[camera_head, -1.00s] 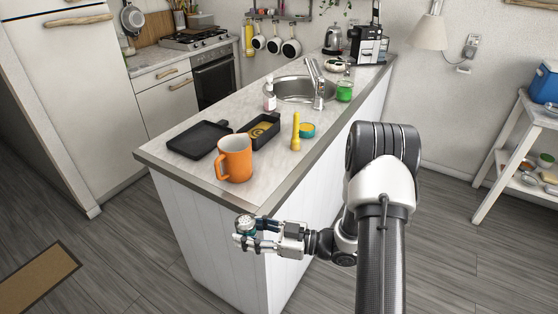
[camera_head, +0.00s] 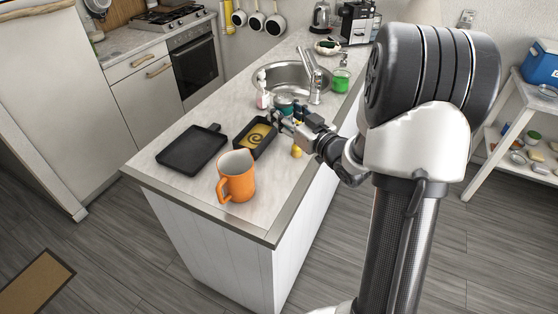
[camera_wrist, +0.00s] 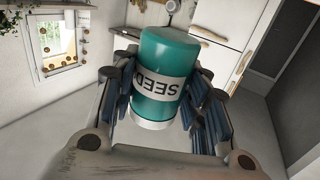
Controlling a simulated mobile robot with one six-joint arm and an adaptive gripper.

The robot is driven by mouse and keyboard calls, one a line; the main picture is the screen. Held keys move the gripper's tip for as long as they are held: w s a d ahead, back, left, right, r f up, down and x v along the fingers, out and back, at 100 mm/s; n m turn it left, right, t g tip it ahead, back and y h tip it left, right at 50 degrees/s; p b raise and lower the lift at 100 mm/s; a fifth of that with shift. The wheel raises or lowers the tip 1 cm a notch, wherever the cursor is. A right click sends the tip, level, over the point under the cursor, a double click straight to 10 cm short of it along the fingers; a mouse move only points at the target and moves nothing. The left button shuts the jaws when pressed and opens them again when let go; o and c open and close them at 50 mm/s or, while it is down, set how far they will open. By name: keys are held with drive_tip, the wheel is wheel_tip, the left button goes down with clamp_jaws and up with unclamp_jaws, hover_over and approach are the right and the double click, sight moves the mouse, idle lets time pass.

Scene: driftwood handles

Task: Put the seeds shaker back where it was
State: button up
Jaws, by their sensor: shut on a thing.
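The seeds shaker (camera_head: 285,100) is a teal cylinder held in my gripper (camera_head: 280,117) above the island counter, on the sink side of the black box. In the wrist view the shaker (camera_wrist: 165,70) sits between both fingers (camera_wrist: 165,100), with a white label whose letters read "SEED" upside down. My gripper is shut on it. In the head view, my fingers partly cover the shaker, and I cannot tell whether its base touches anything.
The counter (camera_head: 165,180) carries an orange jug (camera_head: 237,180), a black pan (camera_head: 190,150), and a black box (camera_head: 240,148) with yellow contents. A yellow mill (camera_head: 297,151) is partly hidden by my gripper. A soap bottle (camera_head: 262,95) and green jar (camera_head: 341,82) flank the sink (camera_head: 275,75).

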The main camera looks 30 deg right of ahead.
drive_tip(key=shift+w+f, duration=0.1)
drive_tip(key=shift+f, duration=0.15)
drive_tip(key=shift+s+f+b, duration=0.2)
drive_tip(key=shift+f+b, duration=2.8)
drive_tip(key=shift+f, duration=6.6)
drive_tip(key=shift+r, duration=0.1)
drive_tip(key=o, duration=0.6)
drive_tip(key=shift+f, duration=0.25)
drive_tip(key=o, duration=0.5)
drive_tip(key=shift+r, duration=0.1)
